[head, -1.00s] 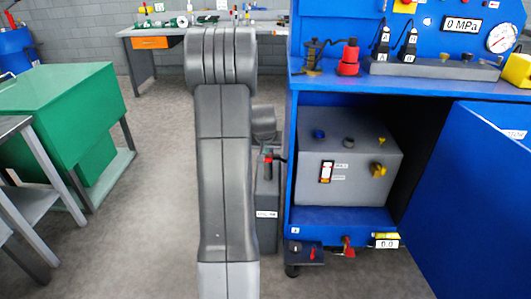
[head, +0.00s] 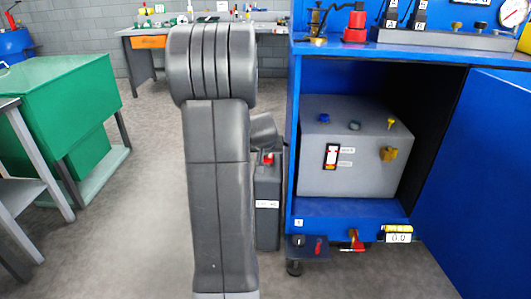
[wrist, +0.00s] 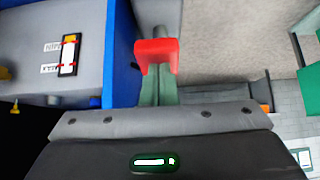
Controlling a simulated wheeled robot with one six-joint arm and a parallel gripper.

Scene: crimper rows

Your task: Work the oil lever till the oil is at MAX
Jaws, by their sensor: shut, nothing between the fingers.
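My gripper (wrist: 158,92) is shut and empty in the wrist view. Its fingers point at a red block-shaped grip (wrist: 156,54), which looks like the oil lever's handle; whether they touch it I cannot tell. In the head view the red part (head: 268,158) shows at the top of a narrow grey housing (head: 267,205) beside the blue cabinet, and my arm hides much of it. The grey oil tank (head: 350,180) stands inside the cabinet. Its upright sight gauge (head: 331,157) has two labels; the gauge also shows upside down in the wrist view (wrist: 69,55). The oil level is too small to read surely.
The blue cabinet's door (head: 480,180) stands open at the right. A green cabinet (head: 60,120) stands at the left, with clear floor between.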

